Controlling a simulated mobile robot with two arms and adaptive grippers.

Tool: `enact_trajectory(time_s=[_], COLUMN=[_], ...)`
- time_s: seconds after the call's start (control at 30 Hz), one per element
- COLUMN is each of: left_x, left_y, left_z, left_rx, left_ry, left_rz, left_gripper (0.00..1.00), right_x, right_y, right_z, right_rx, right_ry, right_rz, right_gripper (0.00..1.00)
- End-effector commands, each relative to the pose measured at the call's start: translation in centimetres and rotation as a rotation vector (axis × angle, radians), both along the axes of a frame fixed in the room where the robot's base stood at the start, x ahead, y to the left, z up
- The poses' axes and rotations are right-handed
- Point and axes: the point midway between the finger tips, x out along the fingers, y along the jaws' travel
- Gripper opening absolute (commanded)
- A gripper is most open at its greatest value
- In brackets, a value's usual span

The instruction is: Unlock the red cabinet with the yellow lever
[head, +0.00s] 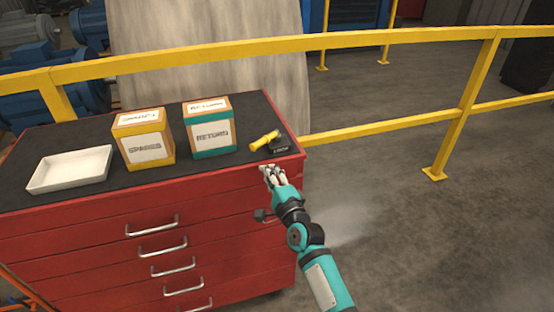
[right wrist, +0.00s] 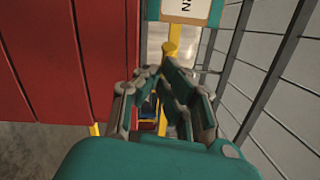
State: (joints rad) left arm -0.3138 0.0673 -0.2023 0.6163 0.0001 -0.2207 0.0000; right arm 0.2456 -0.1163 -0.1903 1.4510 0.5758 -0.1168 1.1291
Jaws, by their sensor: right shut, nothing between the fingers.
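The red cabinet (head: 90,235) has several drawers with metal handles and a dark top. The yellow lever (head: 263,140) lies at the top's right end, joined to a small dark block labelled LOCK (head: 279,147). My right gripper (head: 267,170) is shut and empty at the cabinet's front top edge, just in front of the lever and apart from it. In the right wrist view, the fingers (right wrist: 160,92) point toward a yellow part that looks like the lever (right wrist: 172,40), with red drawer fronts (right wrist: 60,60) at left. My left gripper is not in view.
A RETURN box (head: 209,127), a SPARES box (head: 143,140) and a white tray (head: 70,169) stand on the cabinet top, left of the lever. A yellow railing (head: 400,38) runs behind. The floor (head: 420,240) to the right is clear.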

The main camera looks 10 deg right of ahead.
Motion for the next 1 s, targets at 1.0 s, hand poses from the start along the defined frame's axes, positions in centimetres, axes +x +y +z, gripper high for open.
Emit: enact_trajectory(time_s=[1.0], left_x=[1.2], left_y=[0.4], left_z=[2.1], left_rx=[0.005], left_ry=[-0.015], left_rz=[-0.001], left_gripper=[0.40], right_x=[-4.6], right_y=[3.3], right_z=[-1.2], right_rx=[-0.020], right_ry=[0.010], right_rz=[0.000], right_gripper=[0.00])
